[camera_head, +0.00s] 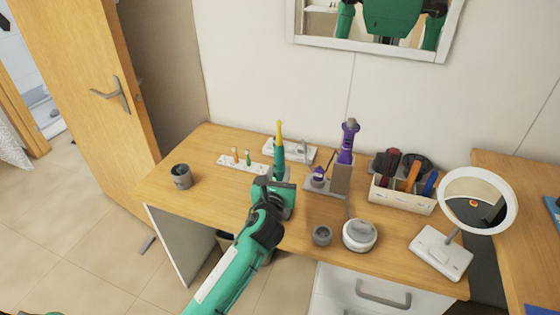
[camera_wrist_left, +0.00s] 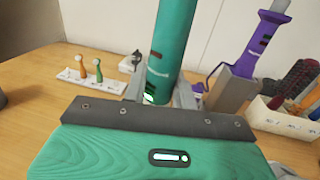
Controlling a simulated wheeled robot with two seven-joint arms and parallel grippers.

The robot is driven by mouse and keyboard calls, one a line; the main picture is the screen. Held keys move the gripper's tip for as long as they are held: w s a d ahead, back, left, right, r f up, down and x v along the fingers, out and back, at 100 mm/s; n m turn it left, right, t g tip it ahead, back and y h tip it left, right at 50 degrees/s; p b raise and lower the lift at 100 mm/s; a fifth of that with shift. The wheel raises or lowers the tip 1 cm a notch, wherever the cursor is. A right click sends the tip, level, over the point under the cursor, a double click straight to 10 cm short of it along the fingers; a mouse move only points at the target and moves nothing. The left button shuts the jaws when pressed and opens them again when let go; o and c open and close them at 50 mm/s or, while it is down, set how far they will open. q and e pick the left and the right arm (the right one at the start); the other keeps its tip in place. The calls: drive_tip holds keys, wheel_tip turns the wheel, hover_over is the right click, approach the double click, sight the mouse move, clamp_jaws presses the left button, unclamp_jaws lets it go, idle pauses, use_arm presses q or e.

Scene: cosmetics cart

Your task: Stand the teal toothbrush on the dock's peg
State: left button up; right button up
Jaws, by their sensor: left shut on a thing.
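My left gripper (camera_head: 278,184) is shut on the lower part of the teal toothbrush (camera_head: 279,160), which stands nearly upright with its yellow head up. In the left wrist view the teal handle (camera_wrist_left: 171,45) rises between the fingers (camera_wrist_left: 160,94); its head is out of that view. A low white base (camera_head: 299,153), which looks like the dock, lies behind the toothbrush on the table. The toothbrush and gripper partly cover it, and I cannot make out its peg clearly. I cannot tell whether the toothbrush's lower end touches anything. My right gripper is not in view.
A white strip (camera_head: 233,163) with small orange and green brush heads lies left of the toothbrush. A purple device (camera_head: 347,142) stands in a grey holder close on the right. A dark cup (camera_head: 181,176), a white jar (camera_head: 359,236), a brush box (camera_head: 400,199) and a round mirror (camera_head: 443,185) surround them.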

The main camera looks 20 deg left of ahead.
use_arm(q)
drive_tip(key=shift+s+d+f, duration=0.1)
drive_tip(key=shift+d+f, duration=0.15)
drive_tip(key=shift+d, duration=0.05)
drive_tip(key=shift+d+f, duration=0.1)
drive_tip(key=shift+d, duration=0.05)
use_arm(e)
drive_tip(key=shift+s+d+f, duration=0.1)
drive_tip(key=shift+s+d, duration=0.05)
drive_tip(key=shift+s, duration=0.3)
use_arm(q)
drive_tip(key=shift+p, duration=0.35)
wheel_tip(320, 180, down, 3)
drive_tip(key=shift+f+b, duration=0.2)
drive_tip(key=shift+b, duration=0.9)
drive_tip(key=shift+f+b, duration=0.5)
drive_tip(key=shift+f, duration=0.25)
drive_tip(key=shift+f+b, duration=0.3)
drive_tip(key=shift+f, duration=0.1)
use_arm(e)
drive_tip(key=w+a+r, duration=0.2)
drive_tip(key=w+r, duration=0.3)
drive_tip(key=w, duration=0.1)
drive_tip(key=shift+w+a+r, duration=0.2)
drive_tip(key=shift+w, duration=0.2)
